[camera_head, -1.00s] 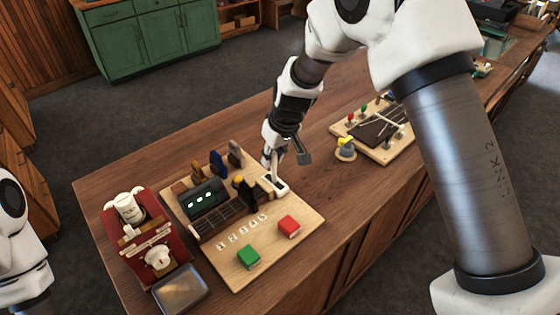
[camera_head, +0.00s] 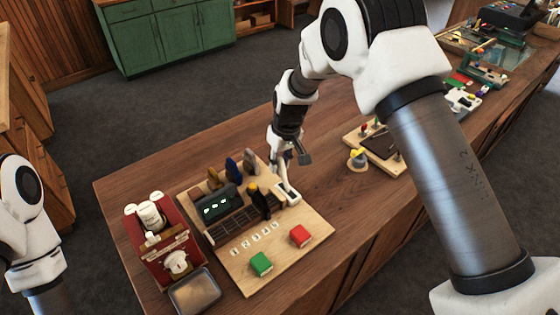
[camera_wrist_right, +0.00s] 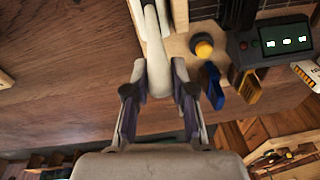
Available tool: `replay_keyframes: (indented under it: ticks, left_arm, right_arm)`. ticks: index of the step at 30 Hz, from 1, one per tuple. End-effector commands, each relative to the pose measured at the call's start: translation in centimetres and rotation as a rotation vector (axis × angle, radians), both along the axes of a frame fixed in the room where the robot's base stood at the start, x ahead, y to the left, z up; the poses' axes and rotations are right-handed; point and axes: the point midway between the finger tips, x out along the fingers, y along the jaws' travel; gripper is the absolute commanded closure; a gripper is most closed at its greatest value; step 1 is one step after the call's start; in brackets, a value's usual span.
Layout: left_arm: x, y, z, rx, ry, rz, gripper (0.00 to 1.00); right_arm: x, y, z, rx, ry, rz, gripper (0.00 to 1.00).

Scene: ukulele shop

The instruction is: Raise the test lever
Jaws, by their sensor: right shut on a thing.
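The test lever is a long white handle (camera_head: 283,180) rising from a white slotted base on a light wooden board (camera_head: 278,256). It leans toward the back left. My right gripper (camera_head: 279,158) is at its upper end in the head view. In the right wrist view the lever (camera_wrist_right: 157,50) runs between the two fingers of my right gripper (camera_wrist_right: 158,75), which are shut on it. Part of my left arm shows at the left edge of the head view; its gripper is out of the picture.
A second board (camera_head: 381,146) lies to the right.

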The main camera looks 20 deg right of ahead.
Motion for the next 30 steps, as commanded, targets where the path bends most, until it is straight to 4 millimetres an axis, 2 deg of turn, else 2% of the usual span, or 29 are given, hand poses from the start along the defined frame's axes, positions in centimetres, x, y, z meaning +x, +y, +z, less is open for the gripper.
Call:
replay_keyframes:
  ticks: [1, 2, 3, 4, 12, 16, 20, 27, 30]
  left_arm:
    - [0.0, 0.0, 0.0, 0.0, 0.0, 0.0, 0.77]
    - [0.0, 0.0, 0.0, 0.0, 0.0, 0.0, 0.77]
    - [0.0, 0.0, 0.0, 0.0, 0.0, 0.0, 0.77]
    - [0.0, 0.0, 0.0, 0.0, 0.0, 0.0, 0.77]
    - [0.0, 0.0, 0.0, 0.0, 0.0, 0.0, 0.77]
    - [0.0, 0.0, 0.0, 0.0, 0.0, 0.0, 0.77]
    - [0.0, 0.0, 0.0, 0.0, 0.0, 0.0, 0.77]
    - [0.0, 0.0, 0.0, 0.0, 0.0, 0.0, 0.77]
    - [0.0, 0.0, 0.0, 0.0, 0.0, 0.0, 0.77]
  right_arm:
    - [0.0, 0.0, 0.0, 0.001, -0.001, -0.003, 1.0]
    - [0.0, 0.0, 0.0, 0.001, 0.0, -0.003, 0.69]
    - [0.0, 0.0, 0.0, 0.001, 0.0, -0.002, 0.55]
    - [0.0, 0.0, 0.0, 0.001, 0.0, -0.002, 0.51]
    - [0.0, 0.0, 0.0, 0.001, 0.001, -0.001, 0.51]
    - [-0.1, -0.1, 1.1, 0.0, -0.002, 0.0, 0.51]
    - [-0.3, -0.3, 3.8, 0.0, -0.004, 0.001, 0.51]
    - [-0.9, -0.8, 9.7, -0.001, -0.002, 0.001, 0.51]
    - [-1.1, -1.0, 11.2, 0.0, -0.001, 0.0, 0.51]
